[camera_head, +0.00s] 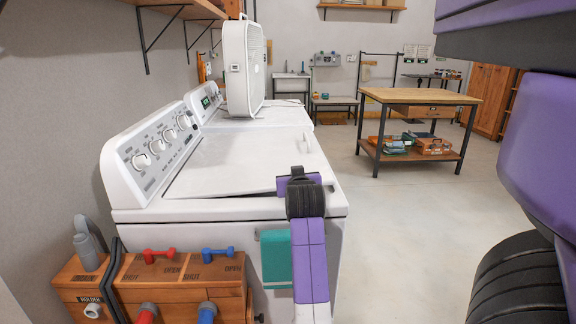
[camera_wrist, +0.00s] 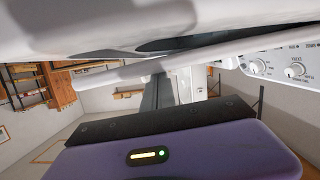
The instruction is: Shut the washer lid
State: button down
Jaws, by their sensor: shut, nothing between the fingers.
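The white washer (camera_head: 225,208) stands at the left in the head view, with a knob panel (camera_head: 155,150) at its back. Its lid (camera_head: 235,165) lies low, almost level, with a thin dark gap along its near side, so it looks slightly raised. My gripper (camera_head: 297,174) is at the lid's front right edge and hides part of it. In the wrist view the shut, empty fingers (camera_wrist: 157,90) point away beneath a pale lid edge (camera_wrist: 215,48). I cannot tell whether they touch the lid.
A second white appliance stands behind, with a white fan (camera_head: 242,68) on it. A wooden holder box (camera_head: 185,275) with red and blue handles sits close in front. A wooden-topped workbench (camera_head: 418,97) is at the back right. The concrete floor (camera_head: 400,230) between is clear.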

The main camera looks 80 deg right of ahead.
jog(key=shift+m+t, duration=0.3)
jog(key=shift+m, duration=0.2)
jog(key=shift+s+f+b, duration=0.2)
jog(key=shift+f+b, duration=0.65)
jog(key=shift+f, duration=1.7)
notch_tip(320, 180, up, 6)
jog(key=p, duration=0.5)
jog(key=shift+r, duration=0.15)
jog(key=v, duration=0.9)
jog(key=shift+a+b, duration=0.4)
jog(key=shift+a, duration=0.05)
